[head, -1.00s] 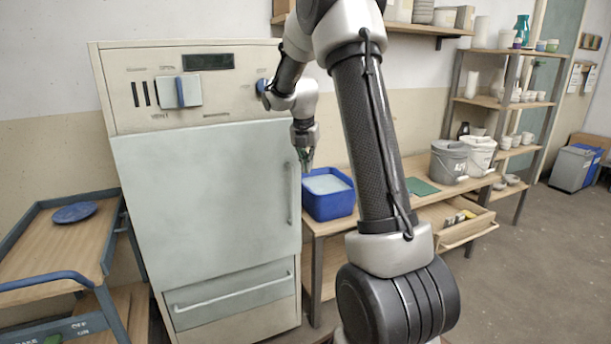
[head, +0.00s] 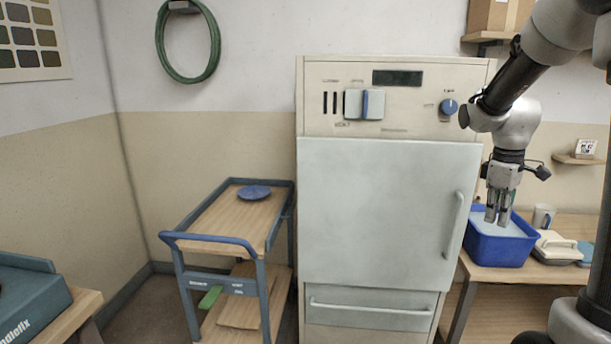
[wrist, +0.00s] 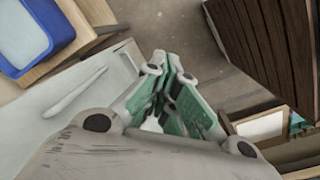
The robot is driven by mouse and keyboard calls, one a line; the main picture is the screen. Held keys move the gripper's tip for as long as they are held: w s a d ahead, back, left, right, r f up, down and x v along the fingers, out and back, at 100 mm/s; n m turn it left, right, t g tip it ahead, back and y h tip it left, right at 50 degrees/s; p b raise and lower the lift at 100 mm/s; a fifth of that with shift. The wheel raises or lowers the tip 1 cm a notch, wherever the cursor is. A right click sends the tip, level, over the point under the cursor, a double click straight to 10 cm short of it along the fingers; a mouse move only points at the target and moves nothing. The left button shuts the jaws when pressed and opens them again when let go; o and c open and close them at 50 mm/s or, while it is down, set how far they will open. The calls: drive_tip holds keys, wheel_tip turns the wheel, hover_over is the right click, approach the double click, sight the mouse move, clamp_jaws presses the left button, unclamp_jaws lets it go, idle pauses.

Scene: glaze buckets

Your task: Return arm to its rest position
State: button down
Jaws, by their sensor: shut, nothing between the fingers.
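My gripper (head: 497,207) hangs from my arm at the right of the head view, pointing down, with the blue tub behind or below it. In the wrist view the gripper's green-padded fingers (wrist: 170,90) are close together with nothing between them. The head view does not show clearly how far the gripper is from the tub. My arm runs down from the upper right corner, bent at the elbow.
A blue tub (head: 490,247) with pale contents stands on a wooden bench beside a tall cream kiln cabinet (head: 390,210). A white-lidded container (head: 556,246) sits right of it. A blue cart (head: 215,243) holds a blue plate (head: 254,192). Floor is free left of the cart.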

drive_tip(key=s+a+r+m+t, duration=0.2)
drive_tip(key=s+a+r+m, duration=0.2)
drive_tip(key=s, duration=0.6)
drive_tip(key=s+a+r+m+t+y, duration=0.1)
drive_tip(key=s+a+r+m+t, duration=0.1)
drive_tip(key=s, duration=0.9)
drive_tip(key=a+r+m, duration=0.1)
drive_tip(key=a+r, duration=0.1)
drive_tip(key=a, duration=0.1)
drive_tip(key=shift+a+m, duration=0.3)
drive_tip(key=shift+m, duration=0.1)
